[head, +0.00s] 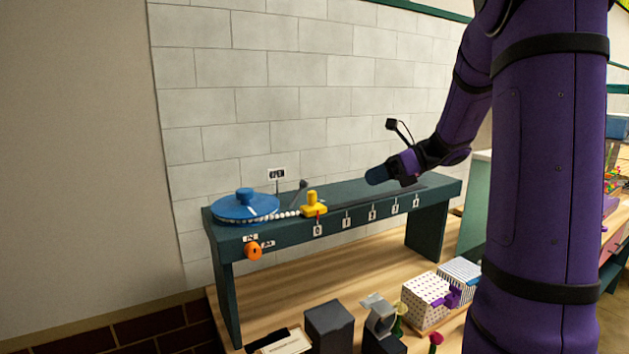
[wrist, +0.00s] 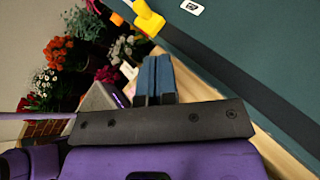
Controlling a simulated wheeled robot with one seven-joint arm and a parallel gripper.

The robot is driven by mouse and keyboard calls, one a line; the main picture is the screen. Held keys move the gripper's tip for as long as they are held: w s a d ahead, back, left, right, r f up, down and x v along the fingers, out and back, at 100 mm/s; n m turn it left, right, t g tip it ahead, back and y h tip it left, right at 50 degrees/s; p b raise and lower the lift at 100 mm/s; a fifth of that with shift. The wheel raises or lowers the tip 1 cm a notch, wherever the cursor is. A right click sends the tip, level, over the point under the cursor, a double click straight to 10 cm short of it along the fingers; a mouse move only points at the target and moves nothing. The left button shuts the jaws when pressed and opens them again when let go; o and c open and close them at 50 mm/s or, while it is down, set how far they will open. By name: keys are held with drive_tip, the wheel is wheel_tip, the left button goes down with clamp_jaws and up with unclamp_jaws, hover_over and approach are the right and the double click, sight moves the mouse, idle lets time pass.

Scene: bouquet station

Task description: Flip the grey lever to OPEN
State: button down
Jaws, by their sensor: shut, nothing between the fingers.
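In the head view, a grey lever (head: 300,189) stands on the dark green bench (head: 442,184), tilted with its knob up to the right. It is between the blue dial and the yellow slider. I cannot read an OPEN mark beside it. My gripper (head: 371,177) is above the bench, to the right of the lever and clear of it. Its blue fingers are shut and empty; they also show in the wrist view (wrist: 155,78). The lever cannot be made out in the wrist view.
The yellow slider (head: 314,203) lies between my gripper and the lever, beside a row of white beads. The blue dial (head: 245,206) is at the bench's left end. An orange knob (head: 253,251) is on its front. Boxes (head: 425,298) stand below; flowers (wrist: 58,52) show in the wrist view.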

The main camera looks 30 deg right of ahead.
drive_tip(key=shift+w+d, duration=0.35)
drive_tip(key=shift+d, duration=0.05)
drive_tip(key=shift+a+f, duration=0.1)
approach(297, 195)
drive_tip(key=shift+s+f, duration=0.15)
drive_tip(key=shift+f, duration=0.45)
drive_tip(key=shift+s+f, duration=0.2)
drive_tip(key=shift+f, duration=0.45)
drive_tip(key=shift+w+a+r, duration=0.15)
drive_tip(key=shift+w+a, duration=0.35)
drive_tip(key=shift+w, duration=0.1)
drive_tip(key=shift+w+a+r, duration=0.15)
drive_tip(key=shift+w+a, duration=0.3)
drive_tip(key=shift+w, duration=0.1)
drive_tip(key=shift+w+a+r, duration=0.2)
drive_tip(key=shift+w+a, duration=0.2)
drive_tip(key=shift+w, duration=0.1)
